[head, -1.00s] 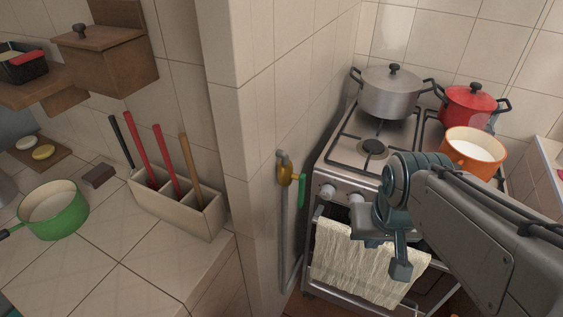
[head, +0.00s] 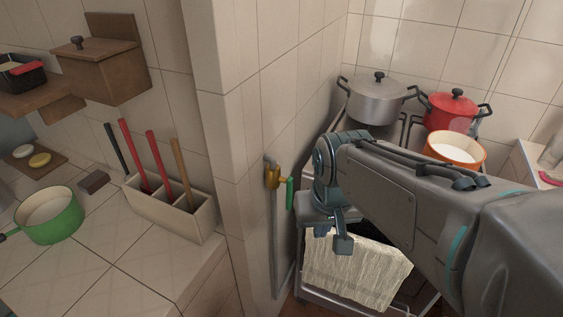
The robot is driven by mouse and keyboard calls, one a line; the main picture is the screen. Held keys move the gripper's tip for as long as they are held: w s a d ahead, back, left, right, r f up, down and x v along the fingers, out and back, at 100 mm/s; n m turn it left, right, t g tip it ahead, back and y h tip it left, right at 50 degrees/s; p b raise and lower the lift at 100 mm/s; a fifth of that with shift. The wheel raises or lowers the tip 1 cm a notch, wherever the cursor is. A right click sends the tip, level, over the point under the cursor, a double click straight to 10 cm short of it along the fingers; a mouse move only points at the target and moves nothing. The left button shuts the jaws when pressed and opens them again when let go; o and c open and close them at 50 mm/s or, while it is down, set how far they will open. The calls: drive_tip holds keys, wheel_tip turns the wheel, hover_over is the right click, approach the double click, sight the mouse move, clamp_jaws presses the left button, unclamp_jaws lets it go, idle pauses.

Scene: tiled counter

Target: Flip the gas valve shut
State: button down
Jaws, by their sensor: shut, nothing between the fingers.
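The gas valve (head: 273,178) is a brass fitting on a grey pipe that runs down the tiled wall, left of the stove. Its green handle (head: 290,193) hangs down at the valve's right side, roughly in line with the pipe. My gripper (head: 342,245) is right of and below the handle, in front of the stove. It is shut and empty, and appears apart from the valve. My arm covers much of the stove's front and top.
The stove carries a grey pot (head: 380,100), a red pot (head: 452,108) and an orange pot (head: 456,148). A cloth (head: 355,272) hangs on its front. The tiled wall corner (head: 245,150) stands left of the valve. A utensil box (head: 175,215) and green pan (head: 50,222) are on the counter.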

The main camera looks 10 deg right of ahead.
sight(289, 194)
drive_tip(key=w+d+r+m+g+p, duration=0.1)
drive_tip(key=w+m+g+p, duration=0.1)
drive_tip(key=w, duration=1)
drive_tip(key=w+d+r+m+g+y+p, duration=0.1)
drive_tip(key=w+m+p, duration=0.3)
drive_tip(key=w, duration=0.8)
drive_tip(key=shift+w+d+r+g+y, duration=0.3)
drive_tip(key=shift+w+d+g, duration=0.15)
drive_tip(key=shift+g, duration=0.35)
drive_tip(key=shift+s+f, duration=0.1)
drive_tip(key=s+a+f+p, duration=0.1)
drive_tip(key=s+f, duration=0.1)
drive_tip(key=f, duration=0.2)
drive_tip(key=s+a+f+p, duration=0.1)
drive_tip(key=s+a+f, duration=0.1)
drive_tip(key=f, duration=0.3)
drive_tip(key=shift+s+a+f, duration=0.3)
drive_tip(key=shift+s, duration=0.25)
drive_tip(key=shift+a+p, duration=0.1)
drive_tip(key=shift+p, duration=0.2)
